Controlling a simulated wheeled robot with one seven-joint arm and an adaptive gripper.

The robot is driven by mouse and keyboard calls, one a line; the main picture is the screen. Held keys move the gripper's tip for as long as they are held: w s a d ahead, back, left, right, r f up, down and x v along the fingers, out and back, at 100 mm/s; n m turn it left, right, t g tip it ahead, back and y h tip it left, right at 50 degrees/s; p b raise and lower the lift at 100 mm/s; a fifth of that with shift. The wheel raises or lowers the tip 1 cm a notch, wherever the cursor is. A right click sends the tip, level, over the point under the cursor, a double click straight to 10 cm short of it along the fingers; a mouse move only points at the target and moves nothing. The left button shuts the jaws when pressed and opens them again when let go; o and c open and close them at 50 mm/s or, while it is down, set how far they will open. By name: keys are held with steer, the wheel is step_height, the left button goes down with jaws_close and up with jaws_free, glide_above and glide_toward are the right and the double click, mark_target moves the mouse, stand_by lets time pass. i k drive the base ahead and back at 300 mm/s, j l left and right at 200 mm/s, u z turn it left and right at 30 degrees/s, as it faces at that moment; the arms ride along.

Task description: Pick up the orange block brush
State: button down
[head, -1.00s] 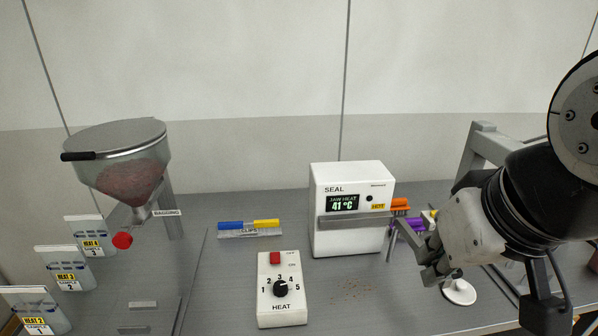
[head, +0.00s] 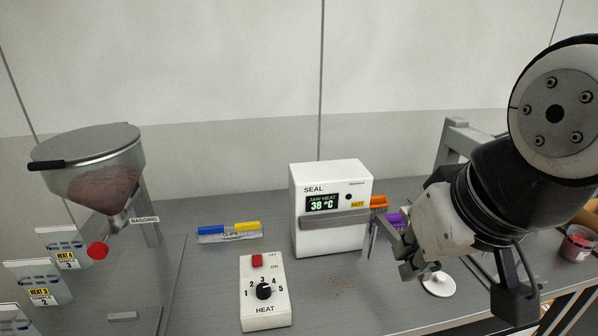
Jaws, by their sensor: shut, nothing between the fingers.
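The orange block brush (head: 379,202) shows as a small orange piece just right of the white sealer box, partly hidden by it. A purple piece (head: 391,220) sits right below it, partly behind my fingers. My gripper (head: 388,250) is at the right of the sealer, in front of these pieces, its fingers pointing left. It appears shut and holds nothing that I can see. Whether it touches the brush cannot be told.
The sealer (head: 331,208) reads 38 °C with a HOT label. A heat dial box (head: 264,307) stands in front. A clips holder (head: 229,232) lies left, a hopper (head: 90,175) farther left. A white round base (head: 438,284) is below my gripper. Brown crumbs (head: 335,290) lie on the bench.

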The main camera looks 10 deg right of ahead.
mark_target(379, 203)
steer(key=i+l, duration=0.1)
steer(key=l, duration=0.25)
steer(key=i+l, duration=0.1)
steer(key=l, duration=0.2)
steer(key=i+l, duration=0.1)
steer(key=l, duration=0.25)
steer(key=i+l, duration=0.1)
steer(key=l, duration=0.2)
